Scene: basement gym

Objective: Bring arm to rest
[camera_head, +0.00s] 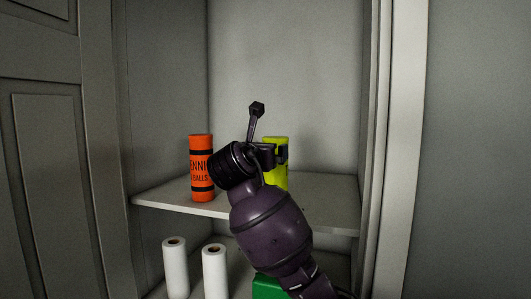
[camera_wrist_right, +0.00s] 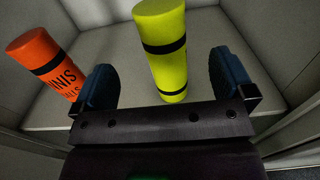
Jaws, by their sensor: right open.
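My right arm reaches up from the lower right in the head view, with its right gripper (camera_head: 268,153) at the upper shelf. In the right wrist view my right gripper (camera_wrist_right: 166,88) has its two blue-padded fingers spread wide. A yellow-green can with black bands (camera_wrist_right: 165,50) stands upright between and beyond them, with gaps on both sides. In the head view the yellow-green can (camera_head: 276,170) is partly hidden behind the gripper. An orange tennis ball can (camera_head: 201,168) stands upright to its left; it also shows in the right wrist view (camera_wrist_right: 44,63). My left gripper is in neither view.
The cans stand on the upper shelf (camera_head: 335,210) of an open cabinet. Two white rolls (camera_head: 175,268) and a green object (camera_head: 268,287) are below. The cabinet's right frame (camera_head: 400,150) is close to my arm. The upper shelf is clear on the right.

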